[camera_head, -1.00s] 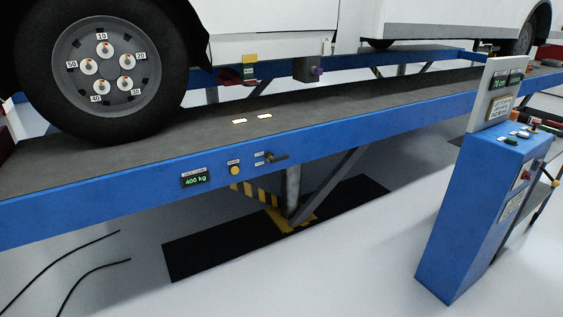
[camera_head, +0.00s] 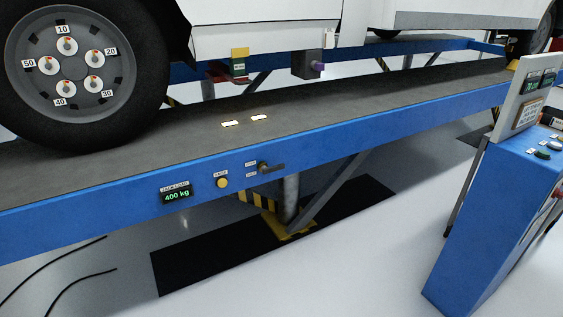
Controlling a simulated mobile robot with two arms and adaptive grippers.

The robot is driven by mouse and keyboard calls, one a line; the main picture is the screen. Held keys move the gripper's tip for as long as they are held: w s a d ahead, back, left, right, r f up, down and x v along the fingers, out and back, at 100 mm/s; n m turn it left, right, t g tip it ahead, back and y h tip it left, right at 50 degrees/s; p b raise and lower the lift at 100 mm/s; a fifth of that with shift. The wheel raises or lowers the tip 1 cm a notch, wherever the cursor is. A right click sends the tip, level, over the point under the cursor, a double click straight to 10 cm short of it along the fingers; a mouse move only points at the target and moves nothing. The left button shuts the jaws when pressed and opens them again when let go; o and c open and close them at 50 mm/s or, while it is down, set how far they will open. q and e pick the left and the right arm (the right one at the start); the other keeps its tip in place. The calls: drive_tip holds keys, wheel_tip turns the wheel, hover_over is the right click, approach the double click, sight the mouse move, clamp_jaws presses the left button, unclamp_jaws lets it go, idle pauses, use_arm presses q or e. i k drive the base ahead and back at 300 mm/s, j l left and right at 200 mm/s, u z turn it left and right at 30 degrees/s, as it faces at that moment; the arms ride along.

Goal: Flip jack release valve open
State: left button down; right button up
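The jack release valve (camera_head: 272,168) is a small dark lever on the blue side face of the lift runway, near the middle of the head view. Its handle points right, roughly along the rail. Two small labels sit just left of it, too small to read. A yellow button (camera_head: 222,183) is to its left. Further left, the jack load display (camera_head: 177,194) reads 400 kg in green. Below, the jack (camera_head: 290,200) stands on a yellow foot over a black mat. Neither of my grippers is in view.
A blue control console (camera_head: 490,220) with a sign and buttons stands at the right. The blue runway (camera_head: 370,134) carries the white motorhome, whose wheel (camera_head: 75,70) is at upper left. Black cables (camera_head: 75,275) lie at lower left. Floor in front of the valve is clear.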

sight(266, 170)
drive_tip(key=i+l, duration=0.15)
drive_tip(key=i, duration=0.8)
drive_tip(key=i+l+z, duration=0.1)
drive_tip(key=i, duration=0.85)
